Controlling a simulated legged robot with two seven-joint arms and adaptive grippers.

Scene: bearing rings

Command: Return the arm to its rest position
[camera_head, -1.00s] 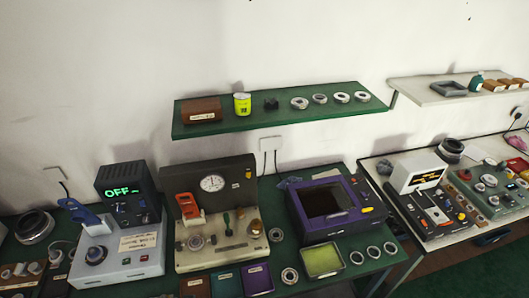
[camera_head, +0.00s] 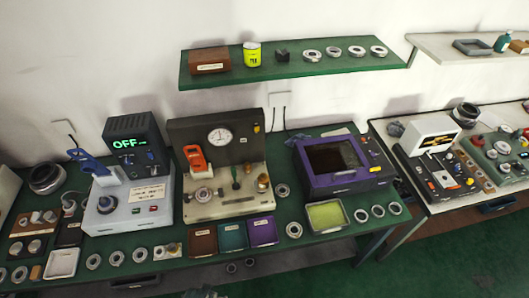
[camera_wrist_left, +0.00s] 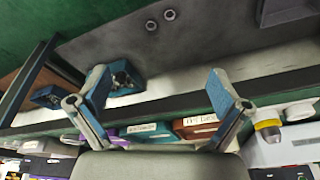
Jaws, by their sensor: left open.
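My left gripper (camera_wrist_left: 158,90) shows in the left wrist view with its two fingers spread wide apart. Nothing is between the fingers. The wrist view is tilted and seems upside down, with the bench-front items along its bottom. In the head view I cannot make out either gripper. My right gripper shows in neither view. Bearing rings (camera_head: 357,51) stand on the green wall shelf (camera_head: 290,72), and others (camera_head: 378,211) lie on the bench by the purple machine (camera_head: 340,181).
The green bench holds a grey unit with an OFF display (camera_head: 131,141), a gauge machine (camera_head: 217,137), coloured trays (camera_head: 232,236) and a yellow-green tray (camera_head: 326,215). Two small rings (camera_wrist_left: 169,14) lie on a grey surface below. Green floor (camera_head: 440,265) is clear at lower right.

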